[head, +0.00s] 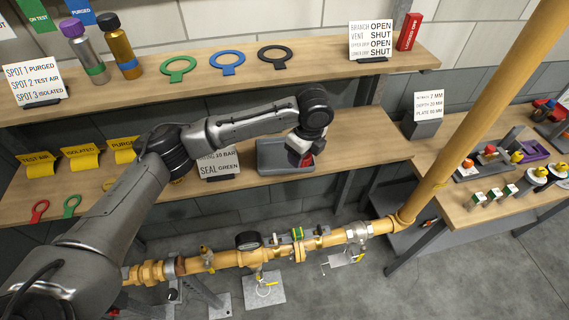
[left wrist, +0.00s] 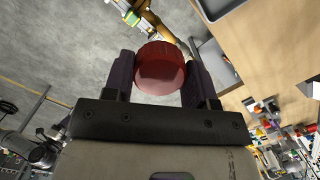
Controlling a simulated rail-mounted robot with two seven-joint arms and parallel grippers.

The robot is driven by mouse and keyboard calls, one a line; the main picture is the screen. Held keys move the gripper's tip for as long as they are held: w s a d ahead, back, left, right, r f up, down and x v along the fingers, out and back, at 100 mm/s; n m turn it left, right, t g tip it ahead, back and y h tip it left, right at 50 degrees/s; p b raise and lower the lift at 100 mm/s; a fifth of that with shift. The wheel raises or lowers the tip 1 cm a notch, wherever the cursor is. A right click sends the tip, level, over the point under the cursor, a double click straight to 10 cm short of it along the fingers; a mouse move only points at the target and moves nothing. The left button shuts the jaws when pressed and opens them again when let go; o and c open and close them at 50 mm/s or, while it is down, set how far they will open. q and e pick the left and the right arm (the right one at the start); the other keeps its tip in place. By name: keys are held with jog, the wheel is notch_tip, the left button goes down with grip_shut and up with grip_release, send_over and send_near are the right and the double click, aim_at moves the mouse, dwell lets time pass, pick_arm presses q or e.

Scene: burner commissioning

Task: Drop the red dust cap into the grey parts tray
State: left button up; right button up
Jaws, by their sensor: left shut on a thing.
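The red dust cap (left wrist: 160,68) is gripped between the two dark fingers of my left gripper (left wrist: 160,80) in the left wrist view. In the head view the red cap (head: 306,160) shows at the end of my left arm, partly hidden by the gripper (head: 301,150). The grey parts tray (head: 272,161) sits on the lower wooden shelf, and the gripper is over its right part in the picture. The height of the cap above the tray floor is hard to tell. A grey tray edge (left wrist: 216,8) also shows at the top of the left wrist view. My right gripper is not seen.
A sign (head: 219,164) stands just left of the tray. The upper shelf (head: 330,62) with bottles and ring tags is behind. A yellow pipe line (head: 220,258) with a gauge runs in front, and a sloping yellow pipe (head: 470,130) rises at right.

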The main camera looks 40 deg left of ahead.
pick_arm(q)
jog(key=shift+w+a+f+m+b, duration=0.3)
jog(key=shift+w+a+f+m, duration=0.1)
jog(key=shift+f+m, duration=0.25)
send_over(276, 163)
jog(key=f, duration=0.7)
jog(key=shift+s+d+p, duration=0.1)
jog(key=shift+d+p, duration=0.15)
jog(key=shift+p, duration=0.05)
jog(key=shift+f, duration=2.05)
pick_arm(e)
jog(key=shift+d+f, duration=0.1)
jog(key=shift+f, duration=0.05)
pick_arm(q)
jog(key=shift+f, duration=0.1)
jog(key=shift+f+p, duration=0.3)
jog(key=shift+f, duration=0.15)
jog(key=o, duration=1)
jog(key=shift+o, duration=0.2)
